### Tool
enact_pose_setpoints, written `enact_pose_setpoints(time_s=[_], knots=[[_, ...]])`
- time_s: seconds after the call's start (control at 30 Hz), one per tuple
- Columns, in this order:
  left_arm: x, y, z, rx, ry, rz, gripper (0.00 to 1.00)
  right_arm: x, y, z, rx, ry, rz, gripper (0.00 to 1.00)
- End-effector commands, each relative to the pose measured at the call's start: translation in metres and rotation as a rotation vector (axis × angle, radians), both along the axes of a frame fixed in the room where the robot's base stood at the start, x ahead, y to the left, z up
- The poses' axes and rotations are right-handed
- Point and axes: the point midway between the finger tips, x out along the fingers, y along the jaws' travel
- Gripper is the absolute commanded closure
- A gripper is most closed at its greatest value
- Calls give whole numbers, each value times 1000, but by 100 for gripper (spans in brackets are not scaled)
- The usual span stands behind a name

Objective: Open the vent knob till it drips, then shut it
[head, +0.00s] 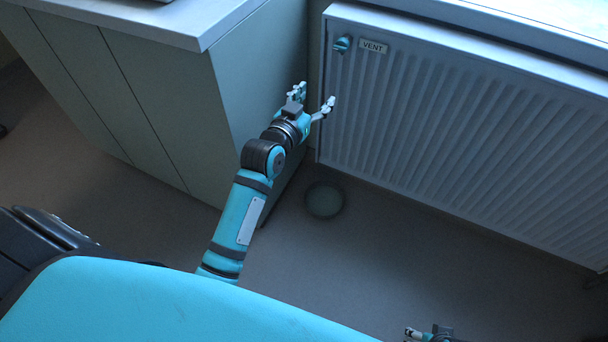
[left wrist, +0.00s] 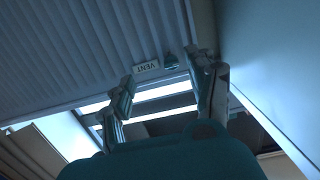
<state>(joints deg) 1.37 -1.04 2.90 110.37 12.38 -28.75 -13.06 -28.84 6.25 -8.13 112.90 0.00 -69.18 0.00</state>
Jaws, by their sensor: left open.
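The small teal vent knob (head: 343,44) sits at the upper left corner of the white radiator (head: 440,130), beside a VENT label (head: 374,46). My left gripper (head: 314,95) is open and empty, below and a little left of the knob in the head view, apart from it. In the left wrist view the knob (left wrist: 170,61) shows between the two spread fingers (left wrist: 162,72), beyond their tips. No drip is visible at the knob. My right gripper (head: 430,333) only just shows at the bottom edge; its fingers are too cut off to read.
A round dark dish (head: 324,199) lies on the floor below the radiator's left end. A cabinet (head: 150,95) with a pale top stands close on the left of my left arm. A teal padded surface (head: 150,305) fills the lower left.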

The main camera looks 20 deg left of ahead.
Motion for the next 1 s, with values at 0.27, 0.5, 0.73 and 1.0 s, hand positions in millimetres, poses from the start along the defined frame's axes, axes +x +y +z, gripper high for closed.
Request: enact_pose_setpoints(time_s=[0.27,0.5,0.73,1.0], knots=[[-22,-9,-52,17,156,-27,42,0,0,5,0,0,0,42],[-45,-15,-93,28,286,-46,42,0,0,8,0,0,0,42],[-71,-20,-130,40,408,-60,42,0,0,11,0,0,0,42],[-95,-23,-158,53,508,-70,42,0,0,14,0,0,0,42]])
